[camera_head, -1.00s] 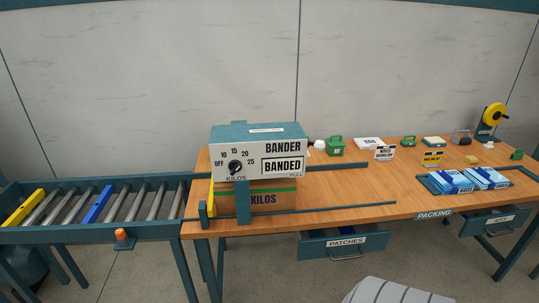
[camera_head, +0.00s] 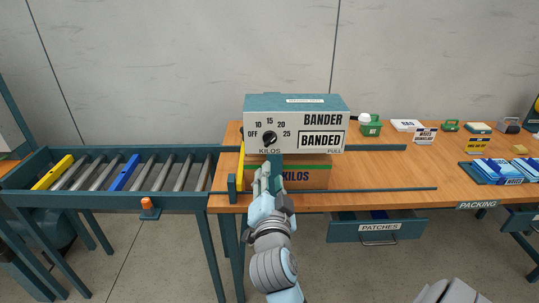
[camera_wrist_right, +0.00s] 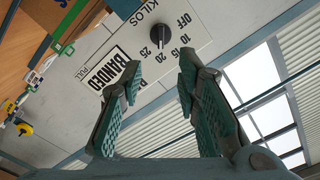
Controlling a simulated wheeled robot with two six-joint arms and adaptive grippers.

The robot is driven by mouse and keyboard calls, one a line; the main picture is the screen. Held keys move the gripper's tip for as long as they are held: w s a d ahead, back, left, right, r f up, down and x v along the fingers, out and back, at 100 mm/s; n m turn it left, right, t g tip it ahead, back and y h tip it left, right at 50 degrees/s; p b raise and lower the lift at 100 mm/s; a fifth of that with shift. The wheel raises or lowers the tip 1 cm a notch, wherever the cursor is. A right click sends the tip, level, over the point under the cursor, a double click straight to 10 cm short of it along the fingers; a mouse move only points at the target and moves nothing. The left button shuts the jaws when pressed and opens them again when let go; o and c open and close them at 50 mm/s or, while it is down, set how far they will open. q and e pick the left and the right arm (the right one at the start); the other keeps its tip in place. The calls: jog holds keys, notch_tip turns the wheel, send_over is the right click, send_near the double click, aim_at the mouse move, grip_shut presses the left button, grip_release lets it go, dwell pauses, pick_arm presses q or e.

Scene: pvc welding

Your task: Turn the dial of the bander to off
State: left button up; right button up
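The bander (camera_head: 297,103) is a teal-topped box with a white front on the table. My right gripper (camera_head: 267,178) is just below the dial, in front of the bander. In the right wrist view the open, empty fingers of my right gripper (camera_wrist_right: 157,78) face the panel, and the dial (camera_wrist_right: 186,41) shows beyond them, apart from both fingertips. My left gripper is not in view.
A carton marked KILOS (camera_head: 310,177) sits under the bander, partly hidden by my gripper. A BANDED plate (camera_head: 320,139) is right of the dial. A roller conveyor (camera_head: 190,174) joins the table's left end. Bare table (camera_head: 400,172) lies to the right.

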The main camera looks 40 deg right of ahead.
aim_at(270, 143)
jog(key=x, duration=1.4)
grip_shut()
